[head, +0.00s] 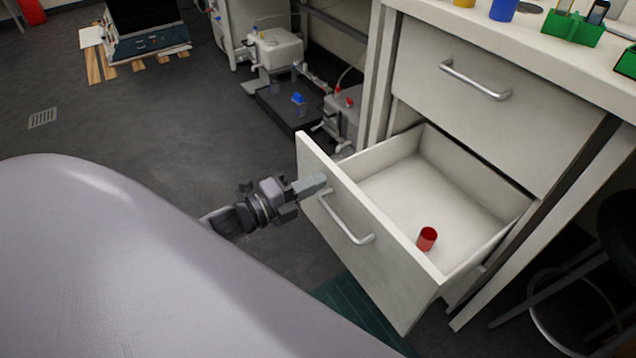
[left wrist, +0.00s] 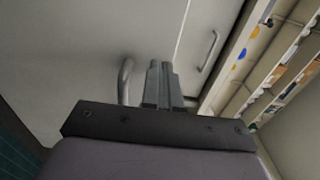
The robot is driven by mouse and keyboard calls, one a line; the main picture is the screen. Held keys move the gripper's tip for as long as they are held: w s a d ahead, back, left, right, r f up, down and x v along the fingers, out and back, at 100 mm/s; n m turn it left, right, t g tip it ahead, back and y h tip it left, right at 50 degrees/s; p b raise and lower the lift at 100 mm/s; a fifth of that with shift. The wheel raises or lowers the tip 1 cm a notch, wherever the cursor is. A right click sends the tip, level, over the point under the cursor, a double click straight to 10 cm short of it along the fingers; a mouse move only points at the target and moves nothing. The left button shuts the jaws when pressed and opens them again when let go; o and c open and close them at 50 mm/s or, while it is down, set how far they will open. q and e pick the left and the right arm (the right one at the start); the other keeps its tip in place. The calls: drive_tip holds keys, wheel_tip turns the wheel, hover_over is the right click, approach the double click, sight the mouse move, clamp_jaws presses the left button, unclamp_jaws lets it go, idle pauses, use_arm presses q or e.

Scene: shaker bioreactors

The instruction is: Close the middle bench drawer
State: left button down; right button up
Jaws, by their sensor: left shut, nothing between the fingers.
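The middle bench drawer (head: 372,222) stands pulled well out of the white bench, with its bar handle (head: 345,222) on the front. Inside it a small red cup (head: 427,239) sits on the drawer floor near the front right. My left gripper (head: 322,184) is shut and empty, at the drawer front just above the handle's left end; whether it touches is hard to tell. In the left wrist view its closed fingers (left wrist: 160,80) point at the drawer front, beside the handle (left wrist: 125,80). My right gripper is not in view.
The upper drawer (head: 480,95) is closed. The bench top (head: 540,45) holds a blue cup (head: 503,9) and green racks (head: 573,28). A dark stool (head: 618,235) stands at the right. Lab equipment (head: 290,100) stands on the floor behind the drawer. Open floor (head: 150,120) lies to the left.

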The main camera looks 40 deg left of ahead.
use_arm(q)
drive_tip(key=shift+w+d, duration=0.25)
drive_tip(key=shift+w, duration=0.35)
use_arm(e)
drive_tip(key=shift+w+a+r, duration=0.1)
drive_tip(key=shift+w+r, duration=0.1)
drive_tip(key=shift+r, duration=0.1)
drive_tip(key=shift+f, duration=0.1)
